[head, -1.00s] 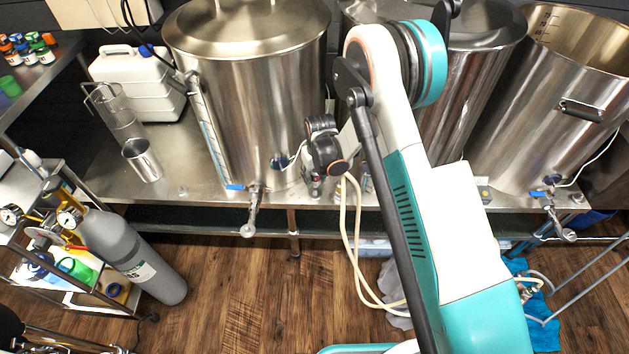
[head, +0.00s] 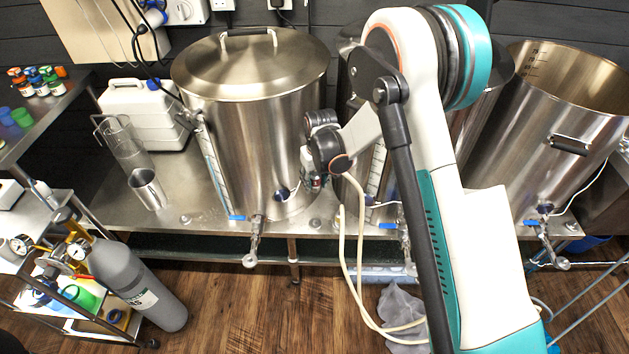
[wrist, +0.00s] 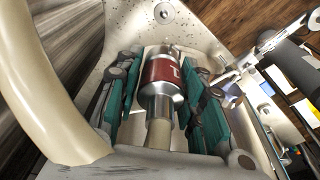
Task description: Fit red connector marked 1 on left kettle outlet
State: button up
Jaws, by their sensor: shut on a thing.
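The left kettle (head: 245,130) is a tall lidded steel vessel on the bench. Its outlet (head: 254,240) points down over the bench's front edge, with a blue valve handle (head: 238,217) beside it. My gripper (wrist: 160,85) is shut on a steel connector with a red band (wrist: 161,71). The band bears a pale mark like a 1, seen sideways. In the head view my gripper is mostly hidden behind my wrist, in front of the left kettle's right side, apart from the outlet. A cream hose (wrist: 60,85) loops past the gripper in the wrist view.
The middle kettle's outlet (head: 404,245) and the open right kettle (head: 550,130) stand to the right. The hose (head: 345,260) hangs over the bench edge.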

jog(key=shift+r, duration=0.1)
jog(key=shift+r+p, duration=1.05)
jog(key=shift+r, duration=1.1)
jog(key=shift+d, duration=0.1)
